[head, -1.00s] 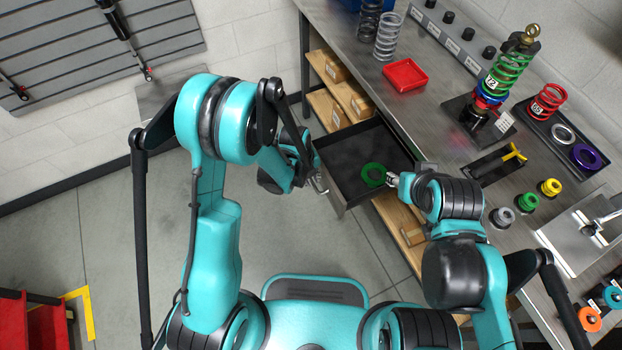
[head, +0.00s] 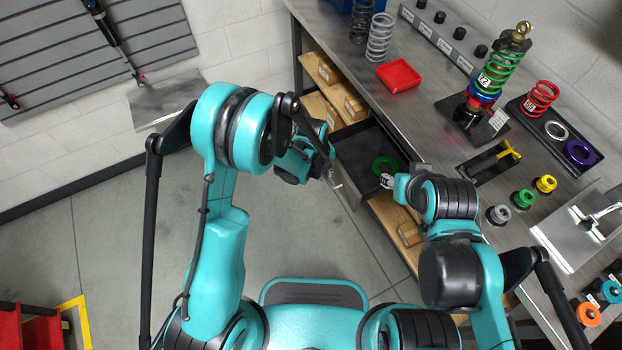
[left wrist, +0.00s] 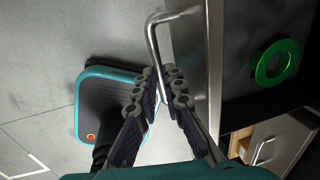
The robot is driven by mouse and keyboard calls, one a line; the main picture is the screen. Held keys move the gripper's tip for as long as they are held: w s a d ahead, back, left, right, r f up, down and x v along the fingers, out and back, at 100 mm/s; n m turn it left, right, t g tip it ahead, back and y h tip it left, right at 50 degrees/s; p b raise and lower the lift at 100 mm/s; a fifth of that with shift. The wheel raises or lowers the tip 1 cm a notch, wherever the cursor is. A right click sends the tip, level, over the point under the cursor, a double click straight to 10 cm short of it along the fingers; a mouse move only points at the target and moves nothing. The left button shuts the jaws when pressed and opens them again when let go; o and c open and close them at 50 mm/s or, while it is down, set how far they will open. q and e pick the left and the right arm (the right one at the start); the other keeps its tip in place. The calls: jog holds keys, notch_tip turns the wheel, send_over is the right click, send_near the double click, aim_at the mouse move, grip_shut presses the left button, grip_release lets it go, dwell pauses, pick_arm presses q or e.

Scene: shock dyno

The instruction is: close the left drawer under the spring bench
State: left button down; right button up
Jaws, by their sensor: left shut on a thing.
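The left drawer (head: 355,153) under the spring bench is partly open, with a dark inside. A green ring (head: 385,166) lies in it; the ring also shows in the left wrist view (left wrist: 274,61). My left gripper (head: 329,174) is at the drawer's front. In the left wrist view its fingers (left wrist: 163,84) are shut on the drawer's bar handle (left wrist: 153,42), which runs between them. My right gripper (head: 387,182) is near the ring at the drawer's right side; its fingers are too small to read.
The bench top (head: 430,125) holds a red tray (head: 398,75), springs and a green-sprung shock absorber (head: 497,75). Shelves with cardboard boxes (head: 328,72) are left of the drawer. Open floor (head: 120,230) lies to the left.

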pick_arm(q)
jog(key=b, duration=0.1)
send_over(363, 165)
dwell(0.5)
jog(key=c, duration=1.9)
grip_release()
jog(key=shift+r, duration=0.1)
jog(key=r, duration=0.4)
jog(key=a+r, duration=0.1)
jog(key=r, duration=0.2)
jog(key=s+r, duration=0.1)
jog(key=r, duration=0.3)
jog(key=shift+a+r, duration=0.3)
jog(key=shift+a, duration=0.1)
